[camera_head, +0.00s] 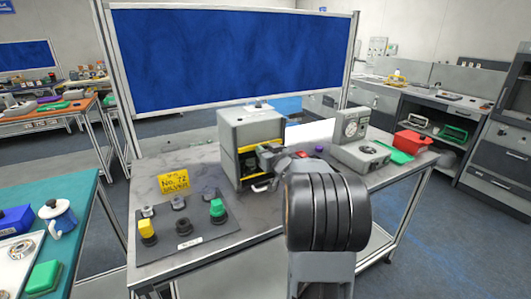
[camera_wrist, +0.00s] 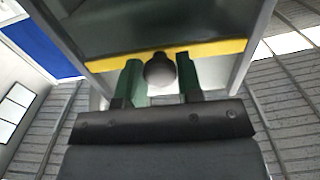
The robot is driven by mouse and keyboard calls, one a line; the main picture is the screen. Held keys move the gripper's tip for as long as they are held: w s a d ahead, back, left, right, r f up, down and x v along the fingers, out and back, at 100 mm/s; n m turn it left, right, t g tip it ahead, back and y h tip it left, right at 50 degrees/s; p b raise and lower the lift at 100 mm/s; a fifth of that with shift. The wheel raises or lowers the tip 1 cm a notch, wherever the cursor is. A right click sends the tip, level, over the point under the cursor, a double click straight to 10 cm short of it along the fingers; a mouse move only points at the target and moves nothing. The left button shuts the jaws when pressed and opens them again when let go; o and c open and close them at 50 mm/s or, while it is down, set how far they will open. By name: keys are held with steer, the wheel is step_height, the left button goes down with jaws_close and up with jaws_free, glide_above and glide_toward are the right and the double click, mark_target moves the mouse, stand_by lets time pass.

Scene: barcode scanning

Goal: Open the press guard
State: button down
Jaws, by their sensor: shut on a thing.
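The press (camera_head: 250,125) is a grey box-shaped machine on the grey table, with yellow edging on its open front. The guard's yellow lower edge (camera_wrist: 215,50) crosses the wrist view, with a dark panel above it. A round dark knob (camera_wrist: 160,69) sits at this edge, between my two fingers. My gripper (camera_wrist: 160,78) is shut on the knob, one finger on each side. In the head view my gripper (camera_head: 268,154) is at the press front, and my arm partly hides that side. How far the guard is raised is hard to tell.
A dark board (camera_head: 185,243) with several coloured pieces lies at front left, beside a yellow sign (camera_head: 173,184). A grey device with a dial (camera_head: 352,127), a green tray (camera_head: 395,155) and a red container (camera_head: 412,142) stand to the right. A blue panel rises behind.

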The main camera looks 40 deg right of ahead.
step_height(320, 180, up, 8)
steer(key=p, duration=0.4)
steer(key=shift+f, duration=0.4)
steer(key=c, duration=0.8)
jaws_free()
steer(key=shift+f, duration=0.1)
steer(key=shift+s, duration=0.1)
steer(key=s, duration=0.4)
steer(key=s+a, duration=0.1)
steer(key=s, duration=0.4)
steer(key=s+a+b, duration=0.1)
steer(key=s, duration=0.3)
steer(key=shift+s, duration=0.25)
